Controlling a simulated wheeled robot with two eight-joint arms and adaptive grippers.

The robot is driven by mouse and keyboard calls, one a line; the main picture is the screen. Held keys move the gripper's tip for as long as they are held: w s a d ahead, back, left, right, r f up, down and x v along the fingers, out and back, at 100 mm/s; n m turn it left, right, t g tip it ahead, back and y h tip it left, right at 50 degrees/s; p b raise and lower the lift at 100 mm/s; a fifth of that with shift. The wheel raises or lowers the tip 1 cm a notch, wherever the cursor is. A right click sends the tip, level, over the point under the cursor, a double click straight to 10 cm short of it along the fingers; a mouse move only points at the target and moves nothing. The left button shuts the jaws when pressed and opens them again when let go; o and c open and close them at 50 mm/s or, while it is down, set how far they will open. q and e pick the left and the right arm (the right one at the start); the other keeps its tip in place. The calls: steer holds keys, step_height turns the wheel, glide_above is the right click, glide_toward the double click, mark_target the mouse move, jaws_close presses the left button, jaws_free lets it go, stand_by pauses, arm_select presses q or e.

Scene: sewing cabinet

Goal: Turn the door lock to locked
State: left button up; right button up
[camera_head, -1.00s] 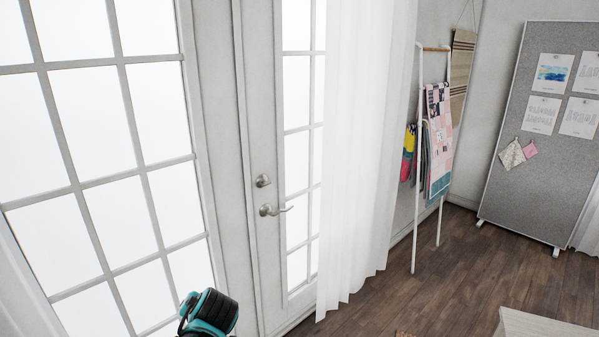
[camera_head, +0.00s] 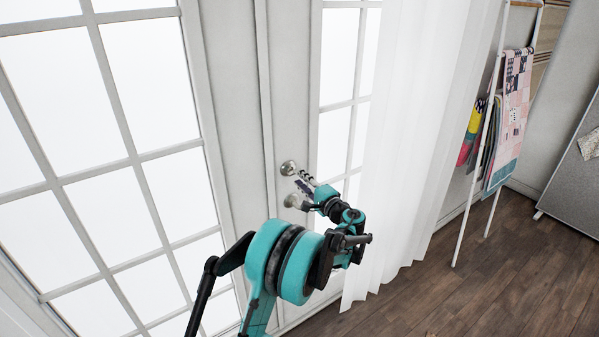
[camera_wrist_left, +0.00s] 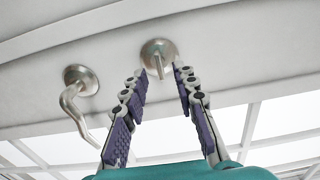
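The door lock (camera_head: 288,168) is a round metal knob plate on the white door, above the lever handle (camera_head: 292,201). In the left wrist view the lock (camera_wrist_left: 159,54) shows a thumb-turn that stands out from its plate, with the lever handle (camera_wrist_left: 76,95) to its left. My left gripper (camera_head: 303,180) is close in front of the lock. In the left wrist view its two fingers (camera_wrist_left: 160,77) are open, one on each side of the thumb-turn, with gaps beside it. Nothing is gripped. My right gripper is not in view.
A white curtain (camera_head: 420,150) hangs just right of the door. A white rack with fabrics (camera_head: 510,120) and a grey board (camera_head: 570,180) stand further right. The wooden floor (camera_head: 510,270) there is clear.

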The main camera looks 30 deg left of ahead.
mark_target(293, 173)
arm_select(q)
steer(key=b+x, duration=0.1)
steer(key=x, duration=0.4)
steer(key=shift+a, duration=0.1)
steer(key=shift+c, duration=0.2)
jaws_close()
